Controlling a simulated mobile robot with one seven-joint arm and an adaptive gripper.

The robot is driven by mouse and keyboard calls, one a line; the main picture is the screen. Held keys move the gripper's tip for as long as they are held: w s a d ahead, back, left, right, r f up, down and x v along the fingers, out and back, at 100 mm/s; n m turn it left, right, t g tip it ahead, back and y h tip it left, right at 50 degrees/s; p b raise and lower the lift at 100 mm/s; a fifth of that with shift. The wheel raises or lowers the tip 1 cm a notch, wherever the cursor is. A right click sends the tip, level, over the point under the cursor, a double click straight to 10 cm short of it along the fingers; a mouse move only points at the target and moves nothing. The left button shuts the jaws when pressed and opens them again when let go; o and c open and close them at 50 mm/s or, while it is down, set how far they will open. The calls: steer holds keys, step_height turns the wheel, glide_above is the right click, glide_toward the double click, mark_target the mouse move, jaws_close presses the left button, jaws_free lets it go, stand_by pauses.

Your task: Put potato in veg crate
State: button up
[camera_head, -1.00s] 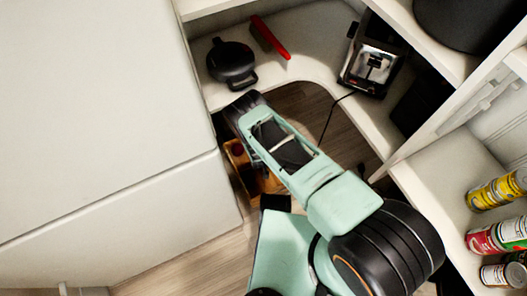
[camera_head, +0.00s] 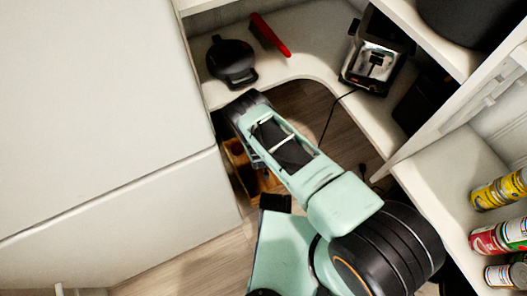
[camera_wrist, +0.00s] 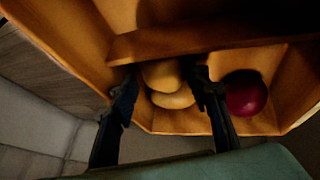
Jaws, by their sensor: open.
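The wooden veg crate (camera_wrist: 205,41) fills the upper part of the wrist view; a small part of it shows in the head view (camera_head: 236,157), beside my arm on the floor. In it lie two pale yellow-brown, potato-like things, an upper one (camera_wrist: 161,75) and a lower one (camera_wrist: 174,99), close together. A dark red round vegetable, like an onion (camera_wrist: 245,93), lies to their right. My gripper (camera_wrist: 163,80) is open, its black fingers on either side of the potato-like things. Whether the fingers touch them I cannot tell. My gripper's fingers are hidden in the head view.
A wooden bar of the crate crosses above the fingers. A white cabinet (camera_head: 100,120) stands close on the left.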

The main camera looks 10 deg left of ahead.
steer(key=shift+r+p, duration=0.5)
steer(key=shift+p, duration=0.05)
steer(key=p+v, duration=0.5)
steer(key=v, duration=0.7)
steer(key=shift+r, duration=0.1)
